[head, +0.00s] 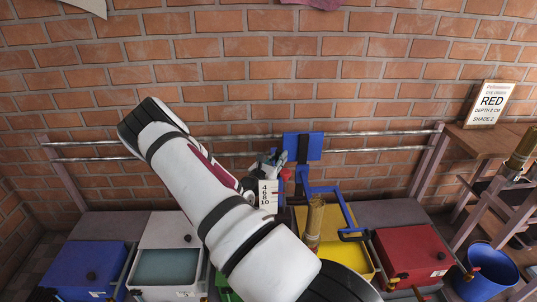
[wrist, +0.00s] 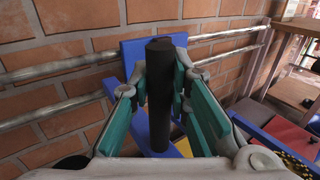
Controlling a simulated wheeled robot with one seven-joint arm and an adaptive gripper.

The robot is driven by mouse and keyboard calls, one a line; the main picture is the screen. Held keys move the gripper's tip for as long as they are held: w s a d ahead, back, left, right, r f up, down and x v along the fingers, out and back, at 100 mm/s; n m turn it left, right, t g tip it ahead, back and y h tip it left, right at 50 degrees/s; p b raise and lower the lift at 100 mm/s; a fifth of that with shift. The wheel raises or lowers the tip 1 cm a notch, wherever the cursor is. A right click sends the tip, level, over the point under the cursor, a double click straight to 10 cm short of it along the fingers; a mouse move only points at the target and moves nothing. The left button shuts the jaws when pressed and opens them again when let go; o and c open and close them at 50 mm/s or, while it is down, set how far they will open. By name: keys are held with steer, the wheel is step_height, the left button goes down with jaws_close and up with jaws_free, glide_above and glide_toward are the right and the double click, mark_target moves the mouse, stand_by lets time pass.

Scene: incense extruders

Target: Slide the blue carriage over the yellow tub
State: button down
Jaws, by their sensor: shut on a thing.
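The blue carriage (head: 302,147) sits on two horizontal rails by the brick wall. Its bent blue frame (head: 342,208) reaches down in front, over the yellow tub (head: 358,258) as seen from the head. My gripper (head: 278,160) is beside the carriage's left edge. In the wrist view, my gripper (wrist: 160,100) is shut on a dark upright handle (wrist: 160,60), with the blue carriage (wrist: 134,52) behind it. A brown stick-like piece (head: 314,222) stands in front of the yellow tub's left part. My arm hides part of the tub row.
A green tub (head: 222,285) is mostly hidden. A sign reading RED (head: 491,104) stands on the wooden table at right. The rails (head: 385,135) are clear rightward.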

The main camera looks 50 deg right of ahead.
steer(key=s+d+p, duration=0.6)
steer(key=s+d, duration=0.3)
steer(key=s, duration=0.1)
steer(key=shift+s+p, duration=0.15)
steer(key=shift+p, duration=0.15)
steer(key=shift+f, duration=0.1)
steer(key=c, duration=1.5)
jaws_free()
steer(key=shift+a, duration=0.1)
steer(key=a, duration=0.4)
steer(key=s+a, duration=0.1)
steer(key=a, duration=0.6)
steer(key=shift+s+a, duration=0.25)
steer(key=shift+a, duration=0.15)
